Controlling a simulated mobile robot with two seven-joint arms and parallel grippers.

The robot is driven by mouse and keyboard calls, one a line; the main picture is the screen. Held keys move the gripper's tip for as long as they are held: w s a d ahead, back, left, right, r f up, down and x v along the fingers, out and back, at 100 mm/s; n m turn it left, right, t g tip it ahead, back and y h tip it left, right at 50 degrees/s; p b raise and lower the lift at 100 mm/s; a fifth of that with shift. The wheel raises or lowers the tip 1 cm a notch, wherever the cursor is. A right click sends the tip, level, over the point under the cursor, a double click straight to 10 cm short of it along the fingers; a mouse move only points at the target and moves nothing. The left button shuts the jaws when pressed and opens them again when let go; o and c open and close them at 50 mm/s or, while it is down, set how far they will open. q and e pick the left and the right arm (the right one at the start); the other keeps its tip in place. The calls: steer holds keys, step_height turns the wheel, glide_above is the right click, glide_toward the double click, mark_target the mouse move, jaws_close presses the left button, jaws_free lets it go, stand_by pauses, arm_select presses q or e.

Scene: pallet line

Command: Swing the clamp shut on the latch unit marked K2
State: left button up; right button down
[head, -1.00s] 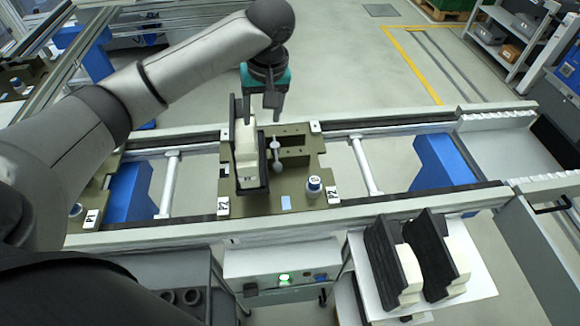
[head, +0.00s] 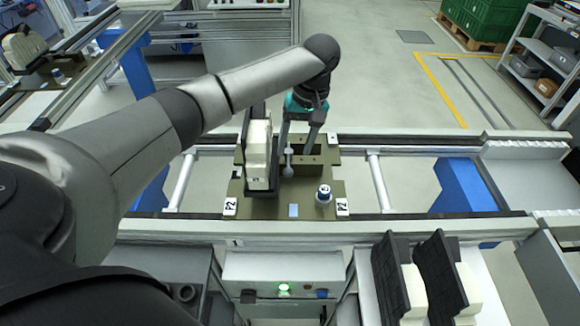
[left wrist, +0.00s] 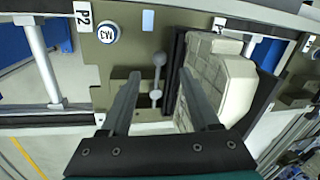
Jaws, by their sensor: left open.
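An olive pallet (head: 265,208) marked P2 sits on the line. It carries a cream block (head: 258,158) in a dark upright holder and a small lever with pale ball ends (head: 288,160), likely the clamp. The lever also shows in the left wrist view (left wrist: 157,75), beside the block (left wrist: 225,80). My left gripper (head: 298,148) is open, low over the pallet; in the left wrist view its fingers (left wrist: 160,92) lie on either side of the lever, with no clear contact. I cannot read a K2 mark. My right gripper is not in view.
Dark holders with cream blocks (head: 440,275) stand on a white surface at the near right. Rails (head: 400,216) run along the line. A green light (head: 284,287) glows below.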

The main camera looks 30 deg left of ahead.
mark_target(289, 169)
arm_select(q)
steer(key=f, duration=0.4)
steer(key=s+a+f, duration=0.1)
steer(key=f, duration=0.2)
jaws_close()
stand_by(0.4)
steer(key=shift+w, duration=0.1)
stand_by(0.8)
